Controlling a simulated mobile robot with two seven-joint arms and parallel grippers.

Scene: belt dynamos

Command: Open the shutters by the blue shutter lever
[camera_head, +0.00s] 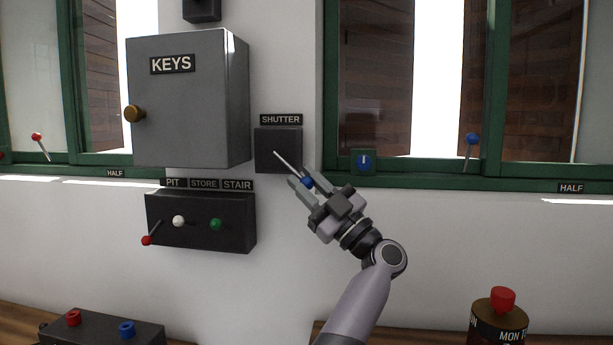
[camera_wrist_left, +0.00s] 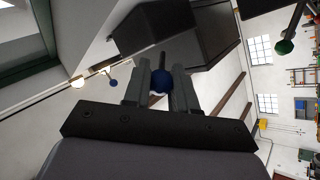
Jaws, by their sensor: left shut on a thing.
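The shutter lever is a thin pale rod (camera_head: 286,161) that sticks out of a dark box (camera_head: 278,145) labelled SHUTTER on the white wall. It slants down and to the right to a blue knob (camera_head: 306,182). My left gripper (camera_head: 303,183) is shut on this blue knob. In the left wrist view the blue knob (camera_wrist_left: 160,79) sits between the two fingers, with the dark rod running beyond it to the box (camera_wrist_left: 185,35). Brown panels (camera_head: 377,70) show behind the right window, with a bright gap beside them. My right gripper is not in view.
A grey KEYS cabinet (camera_head: 185,100) hangs left of the lever box. Below it is a switch box (camera_head: 200,235) with red, white and green knobs. Another blue-knobbed lever (camera_head: 471,143) and a blue dial (camera_head: 363,162) sit on the right window's green frame. A red-topped canister (camera_head: 497,322) stands lower right.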

